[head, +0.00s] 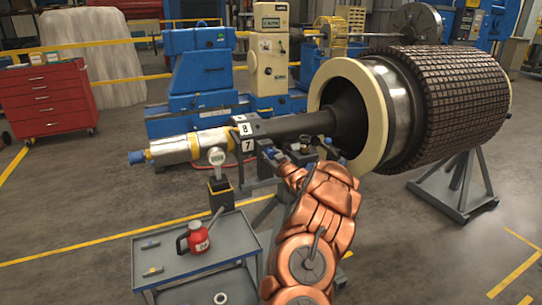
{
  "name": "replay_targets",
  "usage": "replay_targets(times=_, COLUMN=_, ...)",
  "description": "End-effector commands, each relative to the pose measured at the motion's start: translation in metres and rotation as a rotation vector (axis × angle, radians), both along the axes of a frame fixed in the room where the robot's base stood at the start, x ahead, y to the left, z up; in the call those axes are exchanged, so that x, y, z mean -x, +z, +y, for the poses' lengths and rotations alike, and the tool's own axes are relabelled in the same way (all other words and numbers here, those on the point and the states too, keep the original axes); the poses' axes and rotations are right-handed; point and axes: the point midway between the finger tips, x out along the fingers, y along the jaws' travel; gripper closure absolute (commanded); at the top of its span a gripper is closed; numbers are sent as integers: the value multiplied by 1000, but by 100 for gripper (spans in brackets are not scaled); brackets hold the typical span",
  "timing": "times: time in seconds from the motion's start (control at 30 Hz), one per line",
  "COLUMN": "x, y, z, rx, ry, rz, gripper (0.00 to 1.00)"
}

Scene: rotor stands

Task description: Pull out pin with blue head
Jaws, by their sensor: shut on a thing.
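My copper-coloured arm reaches up from the lower middle of the head view. My gripper (291,156) is at its far end, just under the dark rotor shaft (295,124) and right of the label plates marked 8 and 7. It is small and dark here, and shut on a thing. A small blue piece (279,156) shows at the fingertips and looks like the pin's blue head. The pin's shank is hidden, and I cannot tell whether it sits in a hole.
The large rotor (440,105) rests on a grey stand (460,185) at the right. A grey cart (190,262) with a red oil can (197,238) stands at the lower left. A red tool cabinet (48,98) is far left.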

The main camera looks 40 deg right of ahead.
Motion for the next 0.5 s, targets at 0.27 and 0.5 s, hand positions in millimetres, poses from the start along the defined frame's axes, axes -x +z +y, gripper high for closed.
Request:
replay_targets(times=0.27, x=19, y=-3, z=5, rx=-5, ry=-3, rz=-1, gripper=100)
replay_targets(times=0.5, x=33, y=-1, z=11, rx=-2, ry=-1, rz=-1, gripper=100)
